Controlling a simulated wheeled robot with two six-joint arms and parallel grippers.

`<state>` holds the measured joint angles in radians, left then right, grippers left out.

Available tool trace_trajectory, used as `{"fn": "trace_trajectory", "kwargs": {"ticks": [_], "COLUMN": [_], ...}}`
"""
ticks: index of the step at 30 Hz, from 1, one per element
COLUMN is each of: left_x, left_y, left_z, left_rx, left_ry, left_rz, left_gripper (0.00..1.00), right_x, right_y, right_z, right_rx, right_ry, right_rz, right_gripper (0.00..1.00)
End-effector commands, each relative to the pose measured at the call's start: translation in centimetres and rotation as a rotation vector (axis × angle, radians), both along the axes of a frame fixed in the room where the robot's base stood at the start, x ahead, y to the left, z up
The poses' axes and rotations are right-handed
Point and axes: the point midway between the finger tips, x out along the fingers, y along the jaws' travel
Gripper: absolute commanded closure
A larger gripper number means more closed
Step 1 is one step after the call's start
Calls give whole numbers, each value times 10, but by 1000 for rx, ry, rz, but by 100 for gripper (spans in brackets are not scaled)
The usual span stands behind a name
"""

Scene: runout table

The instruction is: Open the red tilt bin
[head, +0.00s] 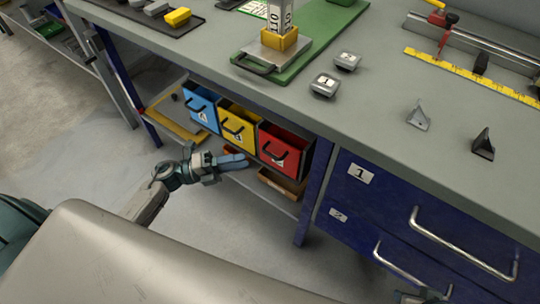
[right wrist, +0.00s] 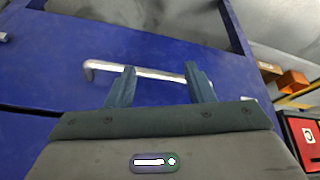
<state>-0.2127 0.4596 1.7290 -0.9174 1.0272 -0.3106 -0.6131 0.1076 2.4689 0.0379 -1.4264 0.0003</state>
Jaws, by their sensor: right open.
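The red tilt bin (head: 290,142) is the rightmost of three bins under the worktop, with a dark handle and a white label on its front. Its front lines up with the other bins. A red front with a white label (right wrist: 308,134) also shows at the right edge of the right wrist view. My left gripper (head: 246,161) is just below and in front of the yellow and red bins, apart from the red handle; its fingers look close together, but their gap is unclear. My right gripper (right wrist: 160,72) is open, its fingers in front of a silver drawer handle (right wrist: 150,72); contact is unclear.
A blue bin (head: 200,106) and a yellow bin (head: 238,125) stand left of the red one. Blue drawers (head: 375,205) with protruding silver handles (head: 450,240) are to the right. A table leg (head: 312,205) stands between. Free floor lies at left.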

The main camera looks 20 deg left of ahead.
Motion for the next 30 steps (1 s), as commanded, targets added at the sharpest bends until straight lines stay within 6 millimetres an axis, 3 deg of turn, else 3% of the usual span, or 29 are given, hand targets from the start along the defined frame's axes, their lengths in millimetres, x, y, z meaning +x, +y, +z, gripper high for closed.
{"fn": "trace_trajectory", "kwargs": {"ticks": [13, 18, 27, 30], "left_x": [37, 42, 43, 43], "left_y": [-67, -77, -78, -78], "left_z": [13, 13, 13, 13], "left_rx": [-5, -4, -3, -3], "left_ry": [0, 3, 3, 3], "left_rz": [4, 3, 3, 3], "left_gripper": [70, 70, 70, 89], "right_x": [-7, -9, -10, -10], "right_y": [-9, -11, -11, -11], "right_z": [13, 13, 13, 13], "right_rx": [-41, -48, -50, -50], "right_ry": [74, 89, 92, 92], "right_rz": [-9, -12, -12, -12], "right_gripper": [52, 52, 52, 52]}}
